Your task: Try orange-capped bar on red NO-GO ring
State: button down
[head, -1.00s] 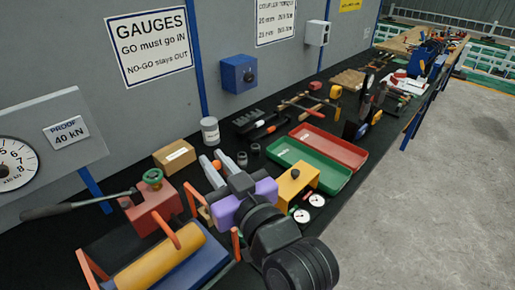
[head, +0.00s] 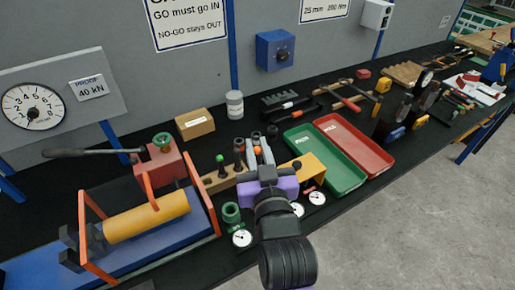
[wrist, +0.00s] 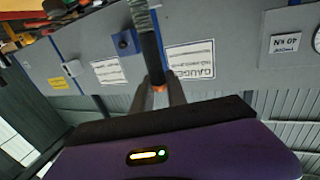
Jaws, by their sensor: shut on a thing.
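My gripper (head: 259,150) is shut on the orange-capped bar, high in the middle of the head view. In the wrist view the bar (wrist: 152,46) runs up from between the two grey fingers, with its orange cap (wrist: 159,88) at the fingers and a ribbed grey-green end at the top. In the head view only a bit of orange (head: 257,150) shows between the fingers. A small red piece (head: 309,189) lies by the dials right of my gripper; I cannot tell whether it is the NO-GO ring. A green ring (head: 231,212) stands left of my gripper.
A wooden rack (head: 222,180) with a green-capped bar (head: 220,160) is left of my gripper. A yellow block (head: 305,172), white dials (head: 242,239) and green (head: 325,165) and red (head: 362,150) trays are close by. The orange-framed press (head: 145,220) fills the left.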

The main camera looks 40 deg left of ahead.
jog(key=shift+f+b, duration=2.3)
jog(key=shift+f, duration=0.65)
jog(key=shift+f, duration=0.15)
jog(key=shift+f+b, duration=0.4)
jog(key=shift+f+b, duration=1.2)
jog(key=shift+f, duration=0.35)
jog(key=c, duration=1.3)
grip_release()
jog(key=shift+o, duration=0.2)
jog(key=shift+f, duration=0.1)
jog(key=shift+s, duration=0.1)
